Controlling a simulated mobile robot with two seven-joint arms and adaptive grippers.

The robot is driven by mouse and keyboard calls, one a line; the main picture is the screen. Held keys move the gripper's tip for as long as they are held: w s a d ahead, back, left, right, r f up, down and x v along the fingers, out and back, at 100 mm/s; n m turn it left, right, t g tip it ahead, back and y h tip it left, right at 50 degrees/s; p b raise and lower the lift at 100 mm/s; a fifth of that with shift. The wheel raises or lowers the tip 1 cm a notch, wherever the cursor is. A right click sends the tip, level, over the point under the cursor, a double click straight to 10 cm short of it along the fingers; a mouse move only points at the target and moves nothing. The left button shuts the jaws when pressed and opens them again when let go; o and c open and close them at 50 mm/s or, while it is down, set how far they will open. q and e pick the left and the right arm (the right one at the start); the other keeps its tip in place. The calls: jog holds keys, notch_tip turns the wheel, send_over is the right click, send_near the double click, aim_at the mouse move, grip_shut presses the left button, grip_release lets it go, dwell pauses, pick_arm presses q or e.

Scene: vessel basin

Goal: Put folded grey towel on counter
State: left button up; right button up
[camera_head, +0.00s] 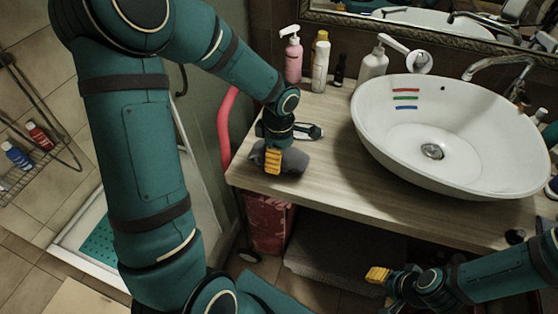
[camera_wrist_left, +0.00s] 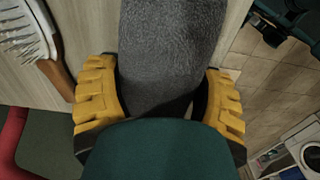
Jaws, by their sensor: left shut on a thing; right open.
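The folded grey towel (camera_head: 292,161) is at the left end of the wooden counter (camera_head: 330,185), near its front edge. My left gripper (camera_head: 272,160) is over it, shut on it. In the left wrist view the towel (camera_wrist_left: 170,50) runs between the two yellow fingers of my left gripper (camera_wrist_left: 160,110). I cannot tell whether the towel's underside touches the counter. My right gripper (camera_head: 378,275) is open and empty, low in front of the counter at the lower right.
A white basin (camera_head: 372,125) fills the right of the counter. A pink pump bottle (camera_head: 293,60), a white pump bottle (camera_head: 372,66) and other bottles stand at the back. A brush (camera_head: 308,131) lies just behind the towel; it also shows in the left wrist view (camera_wrist_left: 25,30). The counter middle is clear.

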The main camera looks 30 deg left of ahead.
pick_arm(q)
jog(key=shift+f, duration=0.95)
jog(key=shift+f+b, duration=0.15)
jog(key=shift+b, duration=0.15)
jog(key=o, duration=1.1)
jog(key=shift+o, duration=0.2)
jog(key=shift+r, duration=0.2)
notch_tip(320, 180, up, 12)
jog(key=p, duration=0.3)
